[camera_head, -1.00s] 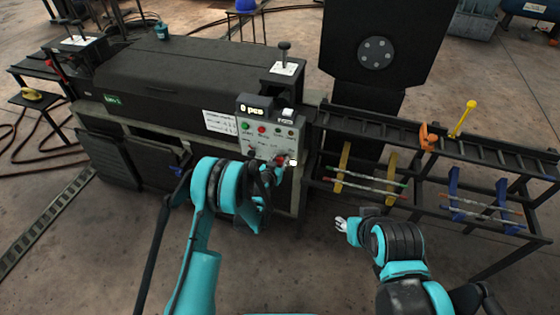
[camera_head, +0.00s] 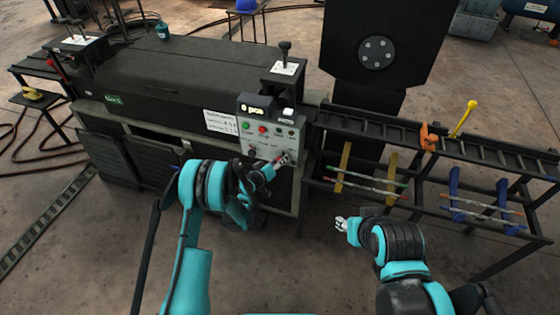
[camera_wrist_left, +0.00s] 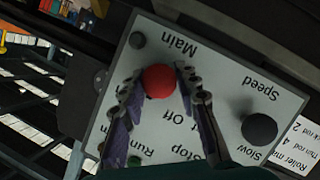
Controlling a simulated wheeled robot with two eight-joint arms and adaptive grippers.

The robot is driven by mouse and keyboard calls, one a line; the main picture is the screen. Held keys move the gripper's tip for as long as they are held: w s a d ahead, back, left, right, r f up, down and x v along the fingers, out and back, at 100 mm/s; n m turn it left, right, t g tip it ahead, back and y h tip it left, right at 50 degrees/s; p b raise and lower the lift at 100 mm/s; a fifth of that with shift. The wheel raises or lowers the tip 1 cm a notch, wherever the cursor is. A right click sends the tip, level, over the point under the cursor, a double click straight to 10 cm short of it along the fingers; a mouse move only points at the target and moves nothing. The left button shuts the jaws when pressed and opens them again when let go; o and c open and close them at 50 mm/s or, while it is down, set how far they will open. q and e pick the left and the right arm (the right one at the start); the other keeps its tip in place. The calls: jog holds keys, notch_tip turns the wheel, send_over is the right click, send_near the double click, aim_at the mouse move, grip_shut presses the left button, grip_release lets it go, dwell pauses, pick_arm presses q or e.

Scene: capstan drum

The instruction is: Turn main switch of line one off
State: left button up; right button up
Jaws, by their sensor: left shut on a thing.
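The grey control panel (camera_head: 268,125) stands on the front of the black machine, with a display, buttons and lamps. In the left wrist view the panel (camera_wrist_left: 225,75) is tilted and its lettering is upside down. The red main switch knob (camera_wrist_left: 158,83) sits beside the word "Main", with "Off" on its other side. My left gripper (camera_wrist_left: 160,76) is shut on the red knob, one finger on each side. In the head view my left gripper (camera_head: 281,160) is at the panel's lower right and hides the knob. My right gripper (camera_head: 341,223) hangs low, apart from everything; its fingers are too small to judge.
A black speed knob (camera_wrist_left: 259,128) is close to the left fingers. A white paper sign (camera_head: 221,122) is beside the panel. A dark roller rack (camera_head: 450,145) with coloured bars extends right. Floor in front is clear.

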pick_arm(q)
jog(key=n+h, duration=0.2)
jog(key=n, duration=0.2)
jog(key=shift+w+a+h, duration=0.1)
jog(key=shift+h, duration=0.2)
jog(key=n, duration=0.2)
jog(key=n+t+h, duration=0.1)
jog(key=n, duration=0.1)
jog(key=shift+f+t, duration=0.15)
jog(key=shift+t, duration=0.15)
jog(key=shift+n, duration=0.4)
jog(key=o, duration=1.1)
jog(key=shift+h, duration=0.3)
jog(key=shift+o, duration=0.2)
